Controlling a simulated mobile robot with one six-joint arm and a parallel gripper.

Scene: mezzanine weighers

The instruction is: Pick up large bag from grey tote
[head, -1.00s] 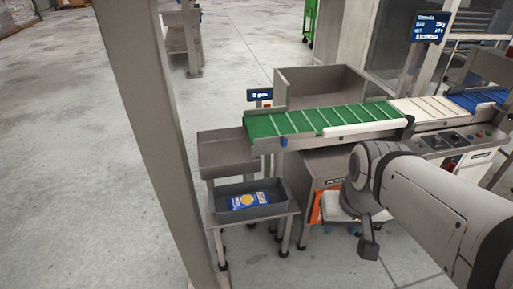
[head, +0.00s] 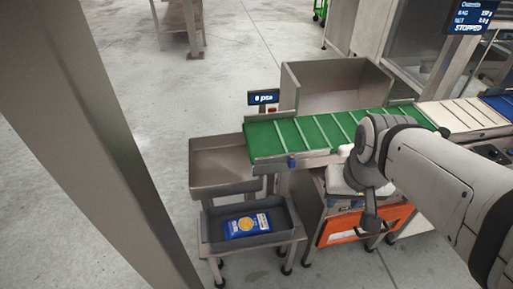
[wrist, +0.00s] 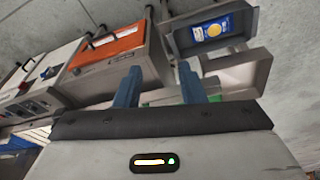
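The large bag is a blue packet (head: 247,225) with a yellow round print. It lies flat in the grey tote (head: 206,231), which stands on a low metal stand left of centre in the head view. In the wrist view the bag (wrist: 212,30) and the tote (wrist: 252,22) are at the upper right, beyond the fingertips. My gripper (wrist: 158,78) has its two blue fingers well apart with nothing between them. It is away from the tote. In the head view my arm reaches in from the right, and the fingers cannot be made out.
A steel post (head: 110,130) stands in the left foreground. A green conveyor (head: 310,136) and a steel bin (head: 350,80) are behind the tote, with an empty metal tray (head: 222,187) just above it. An orange-fronted cabinet (head: 345,230) stands to the right. Floor at the left is clear.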

